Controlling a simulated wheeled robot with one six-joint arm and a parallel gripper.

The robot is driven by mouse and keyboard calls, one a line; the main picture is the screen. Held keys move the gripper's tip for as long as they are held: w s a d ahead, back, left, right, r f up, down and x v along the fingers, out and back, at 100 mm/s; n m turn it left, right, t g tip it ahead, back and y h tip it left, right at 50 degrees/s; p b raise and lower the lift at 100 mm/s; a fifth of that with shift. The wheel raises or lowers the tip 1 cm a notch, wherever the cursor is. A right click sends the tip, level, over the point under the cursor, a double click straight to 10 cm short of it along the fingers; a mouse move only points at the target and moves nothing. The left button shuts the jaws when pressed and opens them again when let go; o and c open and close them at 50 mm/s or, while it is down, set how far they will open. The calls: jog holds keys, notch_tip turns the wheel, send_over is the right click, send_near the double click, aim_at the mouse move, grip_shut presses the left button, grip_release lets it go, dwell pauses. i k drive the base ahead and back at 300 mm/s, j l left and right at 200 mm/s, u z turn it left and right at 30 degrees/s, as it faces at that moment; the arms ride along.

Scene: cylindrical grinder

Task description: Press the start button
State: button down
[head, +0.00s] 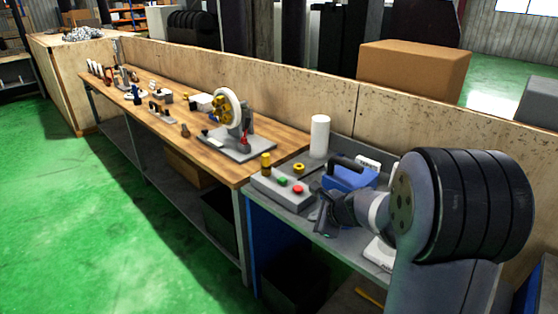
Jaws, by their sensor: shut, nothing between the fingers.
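A grey control box (278,190) sits near the front left of the grey bench. A green button (283,181) and a red button (298,190) show on its top. A small yellow knob (299,168) is just behind them. No label is readable, so I cannot tell by text which is the start button. My gripper (320,213) is at the right end of the box, close to the red button and right of the green one. It is shut and empty. I cannot tell whether its fingers touch the box.
A blue case (350,177) stands behind my gripper, and a white roll (320,136) behind the box. The wooden table (190,113) on the left carries a wheel device (232,115). A wooden panel (280,92) runs behind.

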aim_at(281, 180)
jog(key=i+j, duration=0.15)
jog(key=i, duration=0.25)
jog(key=i+j+z, duration=0.1)
jog(key=i, duration=0.3)
jog(key=i+j, duration=0.3)
jog(key=i+z, duration=0.05)
jog(key=i, duration=0.05)
